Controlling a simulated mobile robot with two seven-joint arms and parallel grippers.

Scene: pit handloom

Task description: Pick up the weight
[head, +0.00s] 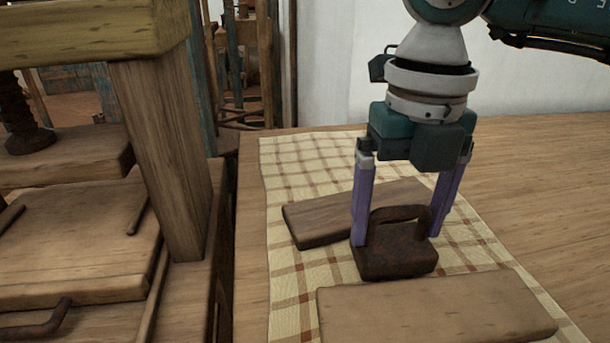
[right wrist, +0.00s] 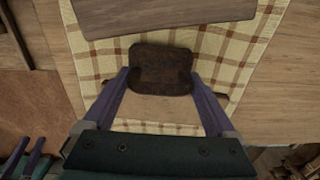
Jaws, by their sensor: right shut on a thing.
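The weight (head: 395,256) is a dark, rusty brown block with an arched handle on top, on or just above the checked cloth; I cannot tell whether it touches the cloth. My right gripper (head: 398,238) points down over it, with one purple finger at each side, shut on the weight. In the right wrist view the weight (right wrist: 161,69) shows between the tips of the two fingers. My left gripper is not clearly seen in the head view.
A wooden board (head: 325,218) lies behind the weight and another board (head: 440,310) lies in front, both on the yellow checked cloth (head: 290,290). The wooden table (head: 540,190) is bare at the right. A wooden press-like frame (head: 165,150) with a screw stands at the left.

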